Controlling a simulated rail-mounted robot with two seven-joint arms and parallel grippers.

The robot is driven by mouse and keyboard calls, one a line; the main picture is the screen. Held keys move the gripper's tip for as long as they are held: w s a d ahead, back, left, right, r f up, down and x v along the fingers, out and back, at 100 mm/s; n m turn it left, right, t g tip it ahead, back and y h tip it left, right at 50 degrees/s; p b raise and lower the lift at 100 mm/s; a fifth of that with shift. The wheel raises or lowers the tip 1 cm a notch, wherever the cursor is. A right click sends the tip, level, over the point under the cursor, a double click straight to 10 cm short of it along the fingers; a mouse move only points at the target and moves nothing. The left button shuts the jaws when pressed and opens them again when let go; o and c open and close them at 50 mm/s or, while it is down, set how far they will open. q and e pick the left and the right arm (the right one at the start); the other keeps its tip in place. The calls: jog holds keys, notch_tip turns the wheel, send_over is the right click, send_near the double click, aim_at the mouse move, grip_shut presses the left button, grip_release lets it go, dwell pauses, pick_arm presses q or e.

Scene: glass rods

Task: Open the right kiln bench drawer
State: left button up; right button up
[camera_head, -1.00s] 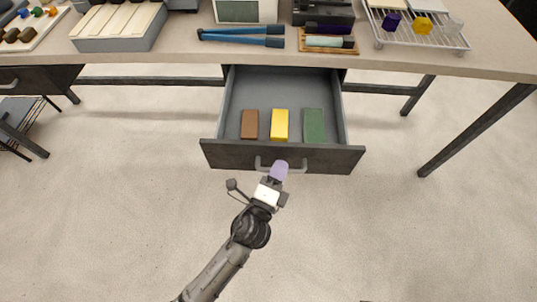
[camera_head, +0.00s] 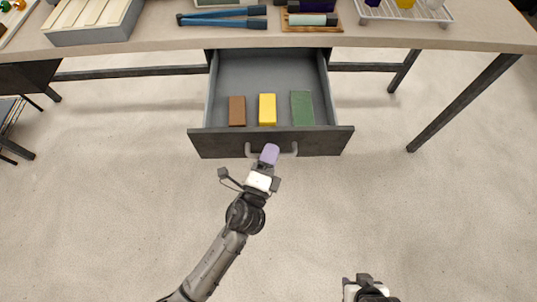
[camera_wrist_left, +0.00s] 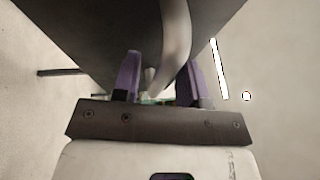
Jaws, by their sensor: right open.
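The kiln bench drawer (camera_head: 271,142) under the middle of the bench is pulled well out. It has a dark front with a light bar handle (camera_head: 293,149). My left gripper (camera_head: 269,154), with purple fingers, is at the handle. In the left wrist view my left gripper (camera_wrist_left: 160,80) has its fingers apart, with the curved handle (camera_wrist_left: 175,45) passing between them. A gap shows beside the left finger; contact with the right finger cannot be told. My right gripper (camera_head: 363,280) is at the bottom edge, open, far from the drawer.
The drawer holds a brown block (camera_head: 237,111), a yellow block (camera_head: 267,109) and a green block (camera_head: 302,108). The bench top (camera_head: 180,38) bears blue tongs (camera_head: 222,20) and a wire rack (camera_head: 405,14). A bench leg (camera_head: 465,103) stands at the right. The floor in front is clear.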

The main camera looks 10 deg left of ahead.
pick_arm(q)
jog(key=b+v, duration=0.2)
jog(key=v, duration=1.1)
jog(key=shift+s, duration=0.4)
jog(key=shift+a+f+n, duration=0.15)
jog(key=shift+n, duration=0.15)
